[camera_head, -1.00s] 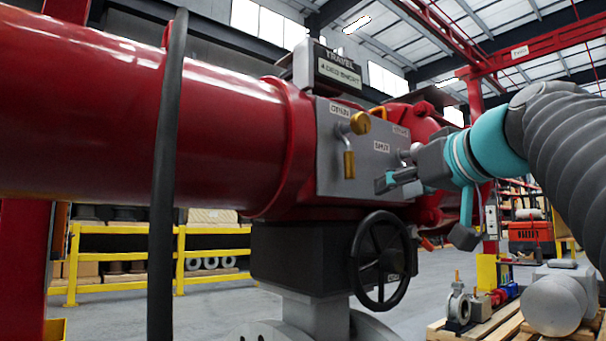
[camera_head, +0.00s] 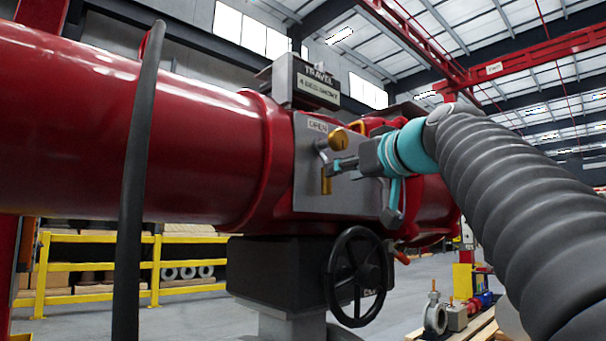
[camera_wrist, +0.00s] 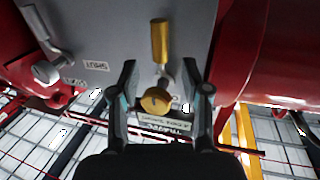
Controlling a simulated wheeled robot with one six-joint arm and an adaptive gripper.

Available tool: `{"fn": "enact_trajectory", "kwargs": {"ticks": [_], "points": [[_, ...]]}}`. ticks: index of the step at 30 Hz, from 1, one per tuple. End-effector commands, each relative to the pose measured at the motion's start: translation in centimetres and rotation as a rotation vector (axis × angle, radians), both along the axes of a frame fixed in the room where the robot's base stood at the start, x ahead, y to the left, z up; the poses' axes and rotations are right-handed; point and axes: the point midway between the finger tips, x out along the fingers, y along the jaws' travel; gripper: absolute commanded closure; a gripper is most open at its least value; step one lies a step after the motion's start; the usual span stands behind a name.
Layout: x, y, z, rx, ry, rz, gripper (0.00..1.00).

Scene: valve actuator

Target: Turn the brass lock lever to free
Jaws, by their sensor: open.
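The brass lock lever has a round brass knob (camera_head: 337,139) at its upper end and a brass handle (camera_head: 326,180) hanging down, on the grey panel (camera_head: 310,195) of the red actuator. In the head view my gripper (camera_head: 334,168) is in front of the lever and partly covers it. In the wrist view, which is upside down, my gripper (camera_wrist: 160,68) is open with one finger on each side of the brass lever (camera_wrist: 159,42). The knob shows between the fingers. I cannot tell whether either finger touches the lever.
A plate marked OPEN (camera_head: 318,125) is above the lever. A second lever with a grey knob (camera_wrist: 45,72) stands near the SHUT plate (camera_wrist: 97,65). A black handwheel (camera_head: 357,276) is below. A dark upright hose (camera_head: 133,190) crosses the left.

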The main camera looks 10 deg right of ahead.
Motion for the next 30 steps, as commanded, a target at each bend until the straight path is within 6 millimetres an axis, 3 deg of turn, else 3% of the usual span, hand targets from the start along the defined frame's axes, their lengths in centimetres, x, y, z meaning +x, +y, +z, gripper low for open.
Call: {"fn": "enact_trajectory", "kwargs": {"ticks": [3,9,22,27,28,30], "points": [[2.0,0.7,0.1,-0.001,0.002,0.003,0.53],[4.2,1.4,0.1,0.0,0.001,0.001,0.53],[4.9,1.7,0.0,0.0,0.0,-0.001,0.53],[4.9,1.6,0.0,0.0,0.0,-0.001,0.95],[4.9,1.6,0.0,0.0,0.0,-0.001,1.0],[4.9,1.6,0.0,0.0,0.0,-0.001,1.0]]}}
